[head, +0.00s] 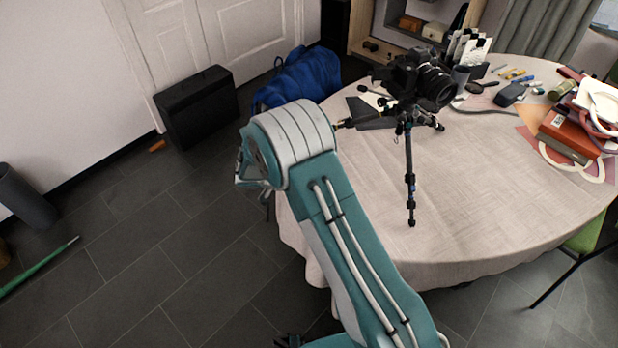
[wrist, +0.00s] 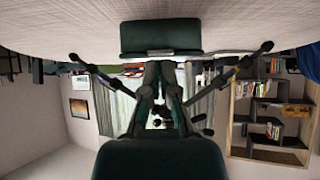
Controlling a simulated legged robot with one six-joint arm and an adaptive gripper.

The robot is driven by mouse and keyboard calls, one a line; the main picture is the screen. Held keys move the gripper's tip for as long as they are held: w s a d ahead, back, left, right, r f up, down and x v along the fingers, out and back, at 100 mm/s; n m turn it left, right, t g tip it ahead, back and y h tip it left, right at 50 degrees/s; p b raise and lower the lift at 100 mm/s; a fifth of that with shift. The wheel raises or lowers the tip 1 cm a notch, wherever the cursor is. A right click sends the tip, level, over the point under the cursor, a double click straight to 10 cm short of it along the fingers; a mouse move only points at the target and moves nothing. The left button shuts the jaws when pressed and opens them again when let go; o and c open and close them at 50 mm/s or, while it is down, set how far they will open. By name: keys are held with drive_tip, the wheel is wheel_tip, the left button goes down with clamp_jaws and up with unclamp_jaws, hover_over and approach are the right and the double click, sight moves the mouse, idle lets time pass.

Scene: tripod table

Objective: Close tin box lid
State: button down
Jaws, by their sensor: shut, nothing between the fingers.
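In the wrist view, which looks upside down, a dark green box-like thing (wrist: 160,34) with a pale strip along one edge lies against the tabletop, and it looks like the tin box. I cannot tell how far its lid stands open. In the head view a dark flat piece (head: 358,108) shows on the table, partly hidden by my arm and gripper. My gripper (head: 388,120) points right, low over the table, close to the tripod. In the wrist view its fingers (wrist: 159,68) are together and empty, pointing towards the box. Whether they touch it is unclear.
A black camera on a tripod (head: 409,165) stands on the round, cloth-covered table (head: 470,210), its legs spread. Books (head: 567,133), cables and small items crowd the right side. The table's front is clear. A blue bag (head: 298,78) is on the floor behind.

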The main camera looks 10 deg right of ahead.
drive_tip(key=shift+s+a+f, duration=0.15)
drive_tip(key=shift+a+f, duration=0.05)
drive_tip(key=shift+f, duration=0.7)
drive_tip(key=shift+d, duration=0.2)
